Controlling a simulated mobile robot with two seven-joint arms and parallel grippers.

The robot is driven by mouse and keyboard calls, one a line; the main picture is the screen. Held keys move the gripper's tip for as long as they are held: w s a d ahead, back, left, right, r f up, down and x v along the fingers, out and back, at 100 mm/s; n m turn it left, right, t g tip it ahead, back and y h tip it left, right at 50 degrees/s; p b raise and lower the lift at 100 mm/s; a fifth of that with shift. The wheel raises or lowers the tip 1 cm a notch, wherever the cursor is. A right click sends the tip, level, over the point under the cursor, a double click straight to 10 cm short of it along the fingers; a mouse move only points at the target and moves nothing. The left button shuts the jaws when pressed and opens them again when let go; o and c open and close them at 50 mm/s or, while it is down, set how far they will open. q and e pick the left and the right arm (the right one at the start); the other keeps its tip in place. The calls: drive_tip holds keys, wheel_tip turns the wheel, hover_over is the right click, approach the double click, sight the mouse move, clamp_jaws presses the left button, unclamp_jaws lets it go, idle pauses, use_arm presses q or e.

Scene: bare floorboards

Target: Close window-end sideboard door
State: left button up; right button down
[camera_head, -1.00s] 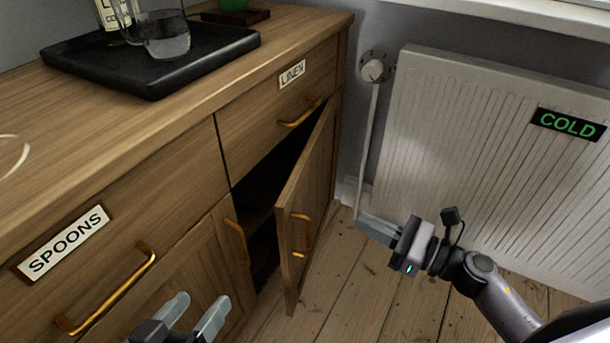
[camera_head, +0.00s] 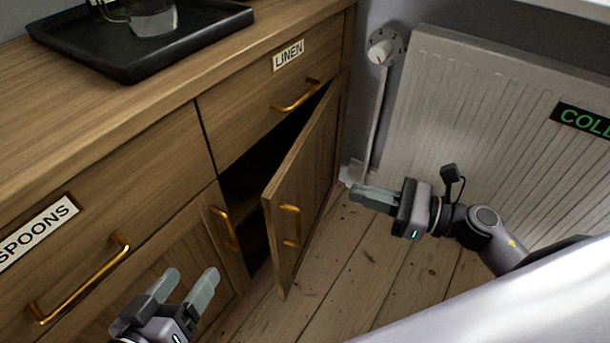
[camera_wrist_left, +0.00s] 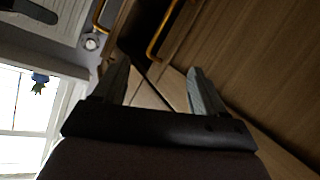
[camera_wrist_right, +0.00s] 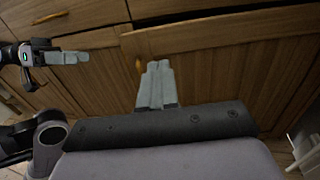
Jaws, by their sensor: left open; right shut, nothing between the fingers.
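The wooden sideboard (camera_head: 150,140) has its right-hand door (camera_head: 308,180), nearest the radiator, standing ajar with a dark gap at its left edge. A brass handle (camera_head: 290,225) is on that door's outer face. My right gripper (camera_head: 352,194) is shut and empty, to the right of the door's outer face, pointing left and apart from it in the head view. Its closed fingers show in the right wrist view (camera_wrist_right: 157,72) before wooden panels. My left gripper (camera_head: 190,278) is open and empty in front of the left cabinet door; its spread fingers show in the left wrist view (camera_wrist_left: 156,78).
The LINEN drawer (camera_head: 275,115) above the open door is shut. The SPOONS drawer (camera_head: 110,230) is shut too. A black tray (camera_head: 190,42) with a glass stands on top. A white radiator (camera_head: 470,120) bounds the right side. Bare floorboards (camera_head: 340,270) lie between it and the sideboard.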

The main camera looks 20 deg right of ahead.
sight(290, 173)
drive_tip(key=x, duration=1)
drive_tip(key=shift+w+a, duration=0.35)
drive_tip(key=shift+a, duration=0.1)
use_arm(q)
drive_tip(key=shift+s+a+f, duration=0.1)
drive_tip(key=shift+s+a, duration=0.1)
drive_tip(key=shift+a, duration=0.1)
use_arm(e)
drive_tip(key=shift+w+a, duration=0.1)
drive_tip(key=shift+w+a, duration=0.25)
drive_tip(key=shift+a, duration=0.05)
use_arm(q)
drive_tip(key=shift+s+a+r+y+p, duration=0.2)
drive_tip(key=shift+s+a+y+p, duration=0.25)
drive_tip(key=shift+y+p, duration=0.65)
use_arm(e)
drive_tip(key=w+a+m+t+h, duration=0.3)
drive_tip(key=w+a, duration=0.3)
drive_tip(key=shift+a+r+p, duration=0.2)
drive_tip(key=shift+a+p, duration=0.1)
use_arm(q)
drive_tip(key=shift+w+h, duration=0.1)
drive_tip(key=shift+h, duration=0.2)
